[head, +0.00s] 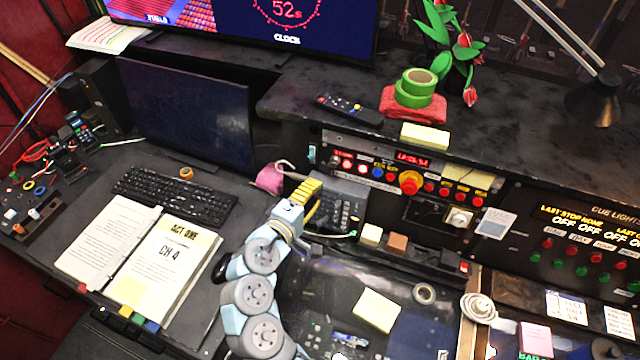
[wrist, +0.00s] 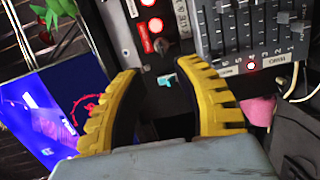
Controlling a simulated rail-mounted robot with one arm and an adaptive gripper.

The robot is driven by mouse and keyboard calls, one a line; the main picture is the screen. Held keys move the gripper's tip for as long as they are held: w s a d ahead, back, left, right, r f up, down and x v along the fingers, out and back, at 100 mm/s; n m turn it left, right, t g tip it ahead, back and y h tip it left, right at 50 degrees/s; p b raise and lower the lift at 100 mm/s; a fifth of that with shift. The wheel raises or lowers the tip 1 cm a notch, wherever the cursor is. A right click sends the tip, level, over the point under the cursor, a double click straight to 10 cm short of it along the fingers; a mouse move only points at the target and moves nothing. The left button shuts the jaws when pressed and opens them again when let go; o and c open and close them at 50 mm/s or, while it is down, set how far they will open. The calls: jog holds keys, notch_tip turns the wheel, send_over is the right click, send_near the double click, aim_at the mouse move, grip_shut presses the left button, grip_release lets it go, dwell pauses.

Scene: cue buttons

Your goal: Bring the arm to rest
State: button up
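My arm, light blue and grey, rises from the bottom middle of the head view. My gripper (head: 302,203) is at its upper end, in front of the control console beside the pink object. In the wrist view my gripper (wrist: 170,98) shows two yellow ridged fingers with black inner pads. They stand well apart with nothing held between them. A dark panel, a small teal item (wrist: 167,80) and a dark knob are beyond the gap. In the head view the fingers look like one yellow block, so the gap is hidden there.
A fader panel (wrist: 255,35) lies close beyond the fingers. The pink object (head: 270,178) is just left of the gripper. A keyboard (head: 175,195) and an open binder (head: 168,262) lie to the left. A dark monitor (head: 190,110) stands behind. A cue light panel (head: 590,245) is at right.

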jog(key=shift+s+a, duration=0.15)
jog(key=shift+s, duration=0.15)
dwell(0.4)
